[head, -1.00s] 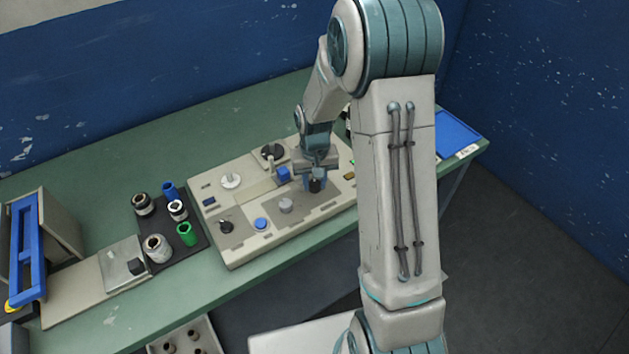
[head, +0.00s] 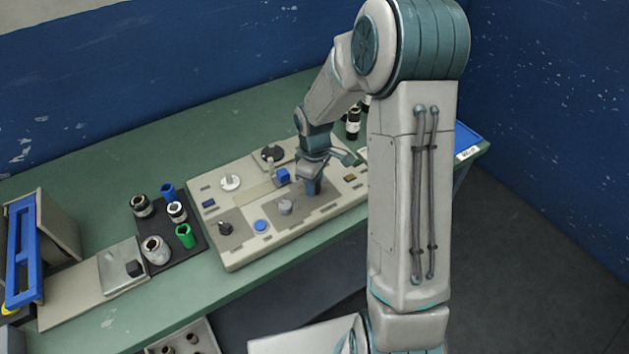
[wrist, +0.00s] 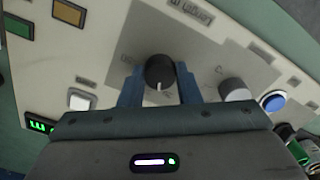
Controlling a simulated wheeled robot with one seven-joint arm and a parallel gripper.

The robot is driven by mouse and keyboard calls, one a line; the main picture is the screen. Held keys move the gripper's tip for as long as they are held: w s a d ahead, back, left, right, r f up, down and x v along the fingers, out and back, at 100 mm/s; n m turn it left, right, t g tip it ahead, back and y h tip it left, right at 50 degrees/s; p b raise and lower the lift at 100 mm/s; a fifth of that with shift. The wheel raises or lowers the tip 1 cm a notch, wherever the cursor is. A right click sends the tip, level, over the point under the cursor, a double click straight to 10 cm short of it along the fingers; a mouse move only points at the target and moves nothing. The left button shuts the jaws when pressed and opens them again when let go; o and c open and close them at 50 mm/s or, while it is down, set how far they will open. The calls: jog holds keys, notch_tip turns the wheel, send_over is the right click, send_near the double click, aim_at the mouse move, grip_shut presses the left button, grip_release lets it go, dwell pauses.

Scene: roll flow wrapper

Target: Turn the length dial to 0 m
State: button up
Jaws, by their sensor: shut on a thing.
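A round black dial (wrist: 160,70) with a white pointer line stands on a grey plate of the control panel (head: 240,249). In the wrist view its pointer is toward the bottom of the picture, toward my gripper body. The markings around it are too blurred to read, so I cannot tell which setting it points at. My gripper (wrist: 160,84) is shut on this dial, with one blue finger at each side. In the head view my gripper (head: 312,188) is down at the panel and hides the dial.
A grey knob (wrist: 233,89) and a blue button (wrist: 273,101) are close to the right finger in the wrist view. A lit green display (wrist: 40,123) is at lower left. A black tray with rolls (head: 197,240) lies left of the panel.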

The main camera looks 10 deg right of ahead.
jog(key=n+p, duration=0.2)
jog(key=n, duration=0.4)
jog(key=shift+r+n, duration=0.15)
jog(key=shift+n, duration=0.15)
jog(key=n+p, duration=0.3)
jog(key=n, duration=0.2)
dwell(0.4)
jog(key=o, duration=1)
notch_tip(320, 180, up, 14)
jog(key=shift+f, duration=0.2)
